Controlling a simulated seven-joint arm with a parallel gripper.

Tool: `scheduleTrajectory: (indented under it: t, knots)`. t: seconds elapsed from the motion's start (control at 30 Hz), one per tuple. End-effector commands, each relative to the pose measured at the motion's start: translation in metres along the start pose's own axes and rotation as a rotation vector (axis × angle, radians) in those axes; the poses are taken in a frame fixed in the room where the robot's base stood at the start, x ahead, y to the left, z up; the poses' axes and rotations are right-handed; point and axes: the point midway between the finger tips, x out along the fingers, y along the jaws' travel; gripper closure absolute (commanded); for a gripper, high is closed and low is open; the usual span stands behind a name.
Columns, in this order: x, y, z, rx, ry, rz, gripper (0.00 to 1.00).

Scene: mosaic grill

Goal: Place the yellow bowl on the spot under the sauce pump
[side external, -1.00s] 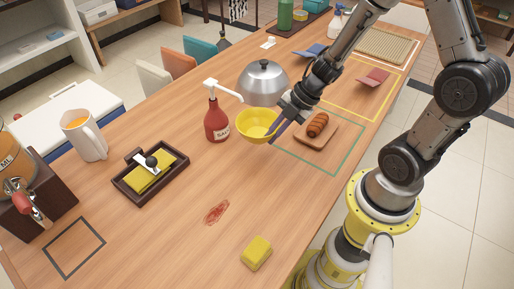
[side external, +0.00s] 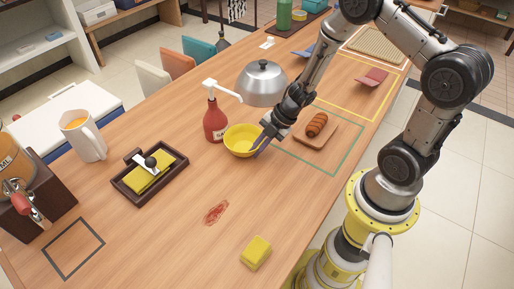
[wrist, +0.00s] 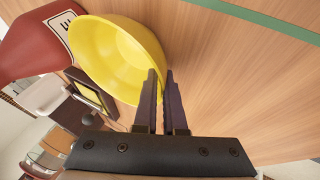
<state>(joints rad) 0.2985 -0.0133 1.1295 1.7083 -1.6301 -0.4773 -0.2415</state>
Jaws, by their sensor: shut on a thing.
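The yellow bowl (side external: 240,141) is upright, low at the table surface, just in front of the red sauce pump bottle (side external: 215,122). I cannot tell whether its base touches the wood. The white pump nozzle (side external: 226,91) reaches out to the right, above the bowl's far side. My gripper (side external: 262,146) is shut on the bowl's right rim. In the wrist view the bowl (wrist: 115,60) fills the upper left, and the fingers of my gripper (wrist: 160,88) pinch its rim. The sauce bottle (wrist: 35,45) is close beside the bowl there. The table under the bowl is hidden.
A silver dome lid (side external: 262,82) stands behind the bowl. A board (side external: 318,133) with a sausage is to the right, inside a green outline. A dark tray (side external: 120,184) is to the left. A red smear (side external: 216,212) and yellow sponge (side external: 256,252) lie in front.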

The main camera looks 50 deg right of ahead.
Motion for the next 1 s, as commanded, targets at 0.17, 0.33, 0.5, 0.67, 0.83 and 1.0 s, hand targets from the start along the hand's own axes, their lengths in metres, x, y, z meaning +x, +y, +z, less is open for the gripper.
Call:
scheduleTrajectory:
  t: [0.17, 0.33, 0.5, 0.67, 0.83, 1.0]
  knots:
    - [0.000, 0.000, 0.000, 0.000, 0.000, 0.001, 1.00]
    - [0.002, -0.001, 0.001, 0.000, 0.000, 0.000, 0.80]
    - [0.002, -0.001, 0.001, 0.000, 0.000, 0.000, 0.62]
    - [0.002, -0.001, 0.001, 0.000, 0.000, 0.000, 0.62]
    - [-0.004, 0.001, 0.000, 0.000, 0.000, 0.001, 0.62]
    - [-0.028, 0.001, 0.001, 0.001, -0.003, 0.003, 0.62]
